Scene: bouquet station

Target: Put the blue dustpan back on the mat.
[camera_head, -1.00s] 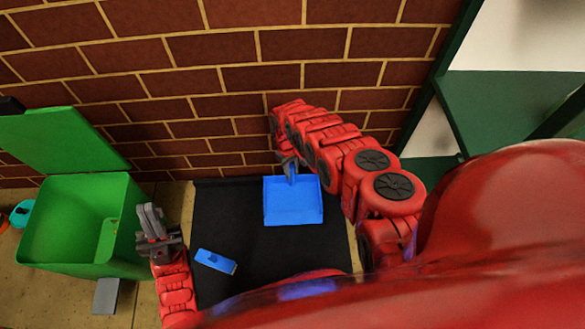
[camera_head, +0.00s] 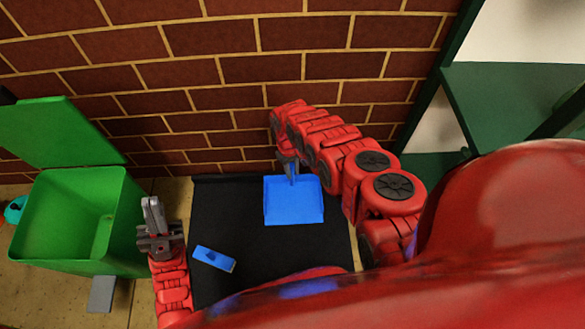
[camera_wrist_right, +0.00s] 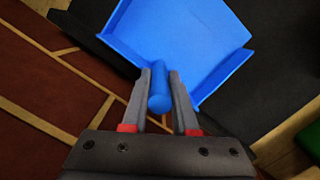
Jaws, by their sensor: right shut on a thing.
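The blue dustpan (camera_head: 294,203) is over the far part of the black mat (camera_head: 262,262) in the head view. I cannot tell whether it touches the mat. My right gripper (camera_head: 289,168) is shut on its handle; the right wrist view shows the blue handle (camera_wrist_right: 159,90) between the two fingers (camera_wrist_right: 160,98), with the pan (camera_wrist_right: 185,40) beyond. My left gripper (camera_head: 152,215) is empty, left of the mat and beside the green bin. Its fingers look close together, but I cannot tell whether they are shut.
A small blue brush (camera_head: 214,258) lies on the mat's left part. A green bin (camera_head: 75,220) with a raised lid (camera_head: 55,132) stands at the left. A brick wall (camera_head: 230,70) runs behind the mat. A green shelf (camera_head: 505,110) stands at the right.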

